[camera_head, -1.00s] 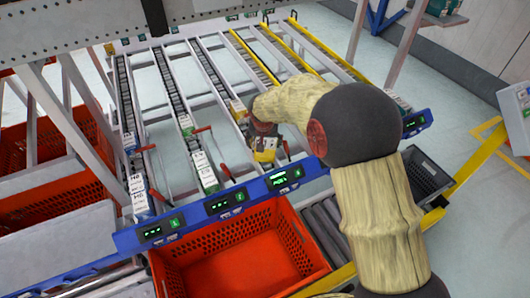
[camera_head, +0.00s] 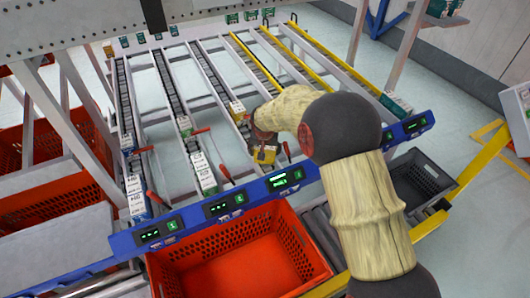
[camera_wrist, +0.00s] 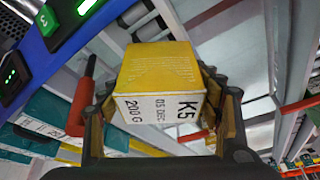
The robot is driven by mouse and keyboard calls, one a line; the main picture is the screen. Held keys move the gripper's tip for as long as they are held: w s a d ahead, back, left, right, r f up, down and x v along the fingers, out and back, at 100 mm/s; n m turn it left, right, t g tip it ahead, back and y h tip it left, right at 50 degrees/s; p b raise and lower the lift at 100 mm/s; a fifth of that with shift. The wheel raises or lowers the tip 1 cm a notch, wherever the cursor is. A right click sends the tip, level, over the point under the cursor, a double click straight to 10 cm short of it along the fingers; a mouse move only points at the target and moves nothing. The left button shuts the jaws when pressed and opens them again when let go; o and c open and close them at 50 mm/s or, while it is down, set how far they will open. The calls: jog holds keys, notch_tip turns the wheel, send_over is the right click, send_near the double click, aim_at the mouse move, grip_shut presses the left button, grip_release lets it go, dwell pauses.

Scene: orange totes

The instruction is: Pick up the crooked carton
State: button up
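A yellow carton with a white label reading "K5" and "200 G" (camera_wrist: 160,85) sits between the two fingers of my gripper (camera_wrist: 160,125) in the wrist view. The fingers lie against both of its sides, and it looks tilted in the picture. In the head view the same carton (camera_head: 265,154) shows at my gripper (camera_head: 264,143), above the front end of the sloped lanes, behind the blue rail. My arm hides part of the lanes to its right.
An orange tote (camera_head: 180,282) stands open and empty below the blue rail (camera_head: 195,219) with lit displays. A dark grey tote (camera_head: 447,183) is at the right. White cartons (camera_head: 203,174) stand in the lanes, with red levers (camera_head: 226,173) near the lane fronts.

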jog(key=c, duration=0.6)
jog(key=shift+c, duration=0.7)
jog(key=shift+r, duration=0.15)
